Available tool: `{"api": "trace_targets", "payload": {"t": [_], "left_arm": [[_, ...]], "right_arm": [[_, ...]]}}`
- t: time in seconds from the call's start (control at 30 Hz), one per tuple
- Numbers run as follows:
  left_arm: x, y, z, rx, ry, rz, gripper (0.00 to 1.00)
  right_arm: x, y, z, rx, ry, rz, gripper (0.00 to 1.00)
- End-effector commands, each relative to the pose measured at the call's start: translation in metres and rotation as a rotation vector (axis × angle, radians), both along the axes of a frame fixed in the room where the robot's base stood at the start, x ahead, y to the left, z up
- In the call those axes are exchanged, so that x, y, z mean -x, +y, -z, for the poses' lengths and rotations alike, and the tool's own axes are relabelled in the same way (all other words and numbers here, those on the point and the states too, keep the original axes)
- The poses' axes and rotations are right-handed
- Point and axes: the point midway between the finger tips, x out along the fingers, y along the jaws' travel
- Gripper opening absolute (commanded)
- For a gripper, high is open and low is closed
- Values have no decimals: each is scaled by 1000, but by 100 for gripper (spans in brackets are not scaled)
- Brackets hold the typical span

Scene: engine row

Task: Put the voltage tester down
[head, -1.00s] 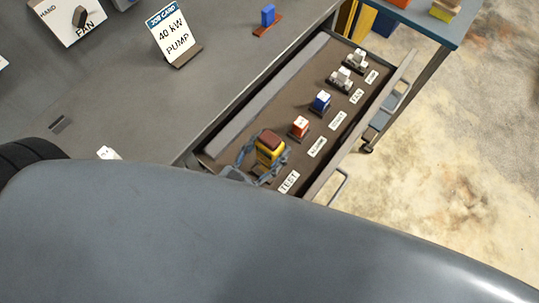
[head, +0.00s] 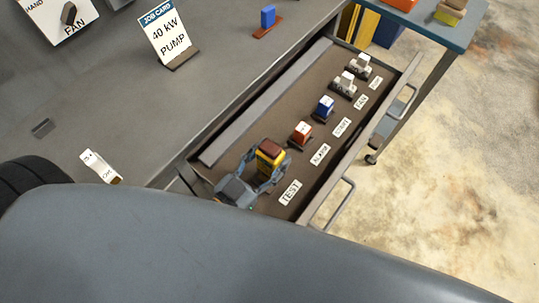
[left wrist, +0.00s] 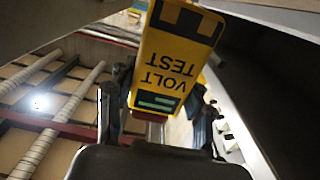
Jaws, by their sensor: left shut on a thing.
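The voltage tester (head: 269,161) is yellow with a dark red top. It is over the near end of the open drawer (head: 225,150), beside the TEST label (head: 290,192). My left gripper (head: 262,172) is shut on it, with a finger on either side. I cannot tell whether its base touches the drawer floor. In the left wrist view, the tester (left wrist: 168,62) shows its yellow face with VOLT TEST upside down, between the fingers of my left gripper (left wrist: 160,105). My right gripper is not in view.
The drawer holds an orange-red block (head: 301,132), a blue block (head: 324,107) and two whitish pieces at labelled places. On the bench (head: 110,110) stand a job card (head: 165,37) reading 40 kW PUMP and a blue piece (head: 267,16). A blue-topped table (head: 440,22) is beyond the drawer.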

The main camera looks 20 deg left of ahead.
Motion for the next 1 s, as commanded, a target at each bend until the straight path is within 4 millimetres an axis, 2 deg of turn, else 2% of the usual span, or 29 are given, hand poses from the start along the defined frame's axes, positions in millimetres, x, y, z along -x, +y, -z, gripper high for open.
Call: {"api": "trace_targets", "payload": {"t": [0.43,0.47,0.53,0.57,1.0], "left_arm": [[0,0,14,-3,6,-1,6],[0,0,15,-5,9,-1,58],[1,0,16,-6,10,-1,72],[1,0,16,-7,10,-1,74],[1,1,17,-10,11,0,74]], "right_arm": [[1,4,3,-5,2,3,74],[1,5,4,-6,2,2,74],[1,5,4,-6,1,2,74],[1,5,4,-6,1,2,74],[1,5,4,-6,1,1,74]]}}
